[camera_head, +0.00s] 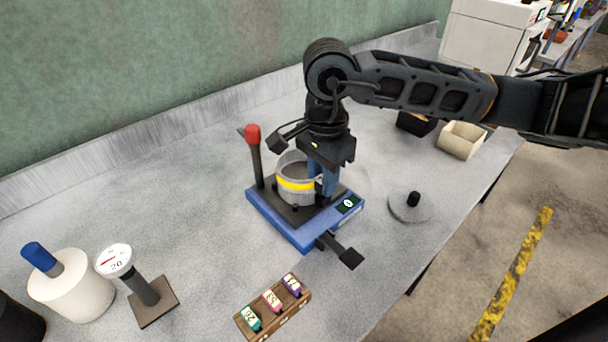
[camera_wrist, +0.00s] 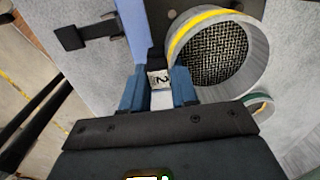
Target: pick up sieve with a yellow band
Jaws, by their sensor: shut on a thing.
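The sieve with a yellow band (camera_head: 296,185) is a grey ring on a blue base unit with a dark top plate (camera_head: 281,230). In the wrist view the sieve (camera_wrist: 252,62) shows its wire mesh and yellow band at upper right. My gripper (camera_head: 322,185) points down at the sieve's right side. In the wrist view its blue fingers (camera_wrist: 160,92) are shut on a small pale numbered tab (camera_wrist: 159,79) beside the sieve's wall. The join between tab and ring is partly hidden. I cannot tell whether the sieve is lifted off the plate.
A red-topped post (camera_head: 254,150) rises at the unit's left. A black-knobbed lid (camera_head: 410,206) lies to the right. Coloured numbered blocks in a wooden rack (camera_head: 273,308), a dial gauge (camera_head: 130,275) and a white blue-topped container (camera_head: 70,287) stand in front. A green-banded ring (camera_wrist: 258,105) shows in the wrist view.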

